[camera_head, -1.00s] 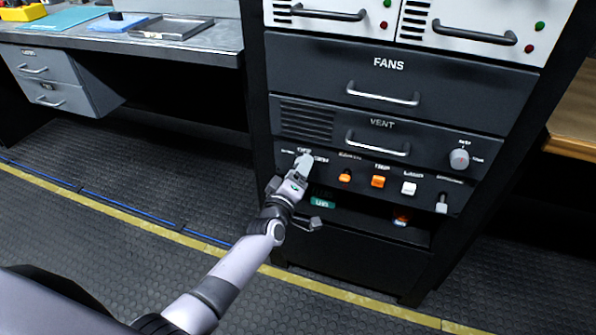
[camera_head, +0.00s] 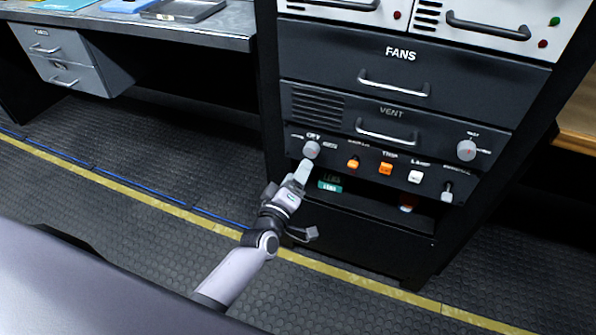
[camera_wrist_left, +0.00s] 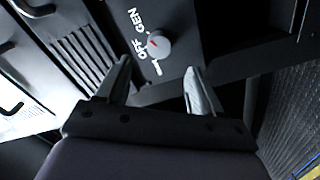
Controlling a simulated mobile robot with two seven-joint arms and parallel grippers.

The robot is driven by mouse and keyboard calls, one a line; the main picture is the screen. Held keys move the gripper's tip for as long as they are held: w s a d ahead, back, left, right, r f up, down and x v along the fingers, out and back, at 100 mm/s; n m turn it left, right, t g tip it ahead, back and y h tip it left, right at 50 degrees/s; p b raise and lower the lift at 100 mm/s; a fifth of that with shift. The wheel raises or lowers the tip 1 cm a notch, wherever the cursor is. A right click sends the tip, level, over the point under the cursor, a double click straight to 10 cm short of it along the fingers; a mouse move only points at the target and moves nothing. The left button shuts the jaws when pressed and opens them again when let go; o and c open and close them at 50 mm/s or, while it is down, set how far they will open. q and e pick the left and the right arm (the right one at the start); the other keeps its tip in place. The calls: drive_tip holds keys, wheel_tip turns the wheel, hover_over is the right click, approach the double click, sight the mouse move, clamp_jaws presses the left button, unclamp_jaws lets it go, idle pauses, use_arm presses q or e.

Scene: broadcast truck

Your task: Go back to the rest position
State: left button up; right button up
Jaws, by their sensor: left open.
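My left gripper (camera_head: 301,174) is in front of the rack, just below the round grey knob (camera_head: 311,150) at the left end of the control panel. In the left wrist view, my left gripper (camera_wrist_left: 160,84) has its two fingers spread apart with nothing between them. The knob (camera_wrist_left: 158,45) shows beyond the fingertips, clear of them, beside the lettering OFF and GEN. My right gripper is not in view.
The rack has drawers marked FANS (camera_head: 399,80) and VENT (camera_head: 385,130) with bar handles. Orange and white switches (camera_head: 386,168) line the panel. An open shelf below holds a green item (camera_head: 329,186). A workbench (camera_head: 215,30) stands left; ribbed floor (camera_head: 190,150) is clear.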

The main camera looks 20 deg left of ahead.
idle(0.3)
use_arm(q)
drive_tip(key=s+f+m+g+h, duration=0.1)
drive_tip(key=s+f+m+g, duration=0.25)
drive_tip(key=s+m, duration=0.65)
drive_tip(key=s+f+m+g+h, duration=0.15)
drive_tip(key=s+m+g, duration=0.25)
drive_tip(key=s, duration=1.1)
wheel_tip(320, 180, up, 14)
drive_tip(key=a+p, duration=0.1)
drive_tip(key=p, duration=1.6)
drive_tip(key=shift+s+a+y, duration=0.35)
drive_tip(key=shift+s+y, duration=0.1)
drive_tip(key=shift+f, duration=0.1)
drive_tip(key=c, duration=0.4)
drive_tip(key=shift+c, duration=0.2)
